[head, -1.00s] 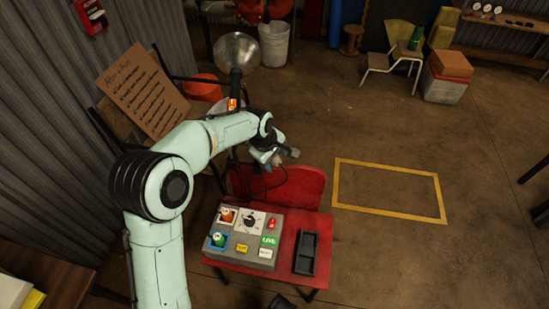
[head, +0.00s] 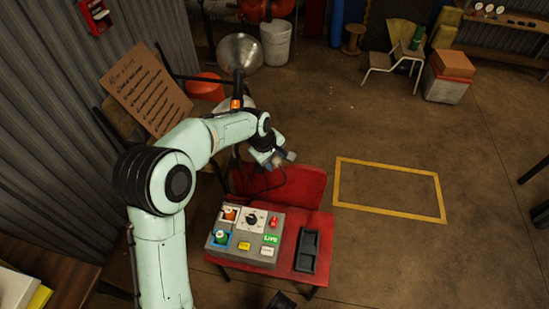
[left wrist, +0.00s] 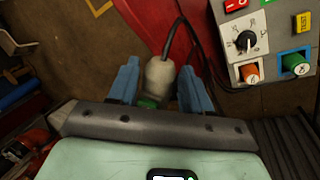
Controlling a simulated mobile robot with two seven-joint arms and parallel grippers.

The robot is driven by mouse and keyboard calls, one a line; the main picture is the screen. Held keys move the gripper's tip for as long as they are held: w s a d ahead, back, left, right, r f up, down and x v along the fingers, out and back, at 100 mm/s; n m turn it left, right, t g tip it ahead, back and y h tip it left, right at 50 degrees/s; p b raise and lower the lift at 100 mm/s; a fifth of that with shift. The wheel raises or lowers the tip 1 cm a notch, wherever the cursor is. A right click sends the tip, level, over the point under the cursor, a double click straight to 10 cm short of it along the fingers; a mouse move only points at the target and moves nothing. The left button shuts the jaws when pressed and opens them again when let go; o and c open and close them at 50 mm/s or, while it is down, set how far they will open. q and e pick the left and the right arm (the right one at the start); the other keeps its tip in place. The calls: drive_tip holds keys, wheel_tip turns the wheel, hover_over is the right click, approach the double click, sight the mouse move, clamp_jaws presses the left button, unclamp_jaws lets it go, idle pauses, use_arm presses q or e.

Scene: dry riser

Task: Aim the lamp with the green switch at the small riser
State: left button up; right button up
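A lamp with a round metal reflector (head: 239,50) stands behind my left arm. An orange part (head: 236,103) shows on its dark stem; I see no green switch on it. My left gripper (head: 276,158) is over the back of the red seat. In the left wrist view, its blue fingers (left wrist: 158,82) stand on either side of a pale, pear-shaped piece (left wrist: 159,76) with a black cable and a bit of green at its base. The fingers look closed on it. I cannot tell which thing is the small riser. My right gripper is not visible.
A grey control box (head: 246,238) with orange and green knobs and a LIVE sign stands on the red surface (head: 286,266), beside a black tray (head: 307,250). A yellow floor rectangle (head: 388,162), a chair (head: 397,52) and stacked boxes (head: 447,78) are to the right. The floor between is clear.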

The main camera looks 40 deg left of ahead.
use_arm(q)
drive_tip(key=shift+o, duration=0.5)
drive_tip(key=p+v, duration=0.1)
drive_tip(key=v, duration=0.2)
drive_tip(key=shift+r, duration=0.35)
drive_tip(key=p+v, duration=0.2)
drive_tip(key=v, duration=0.7)
drive_tip(key=shift+s+r+p, duration=0.2)
drive_tip(key=shift+r+p, duration=0.15)
drive_tip(key=shift+p, duration=0.05)
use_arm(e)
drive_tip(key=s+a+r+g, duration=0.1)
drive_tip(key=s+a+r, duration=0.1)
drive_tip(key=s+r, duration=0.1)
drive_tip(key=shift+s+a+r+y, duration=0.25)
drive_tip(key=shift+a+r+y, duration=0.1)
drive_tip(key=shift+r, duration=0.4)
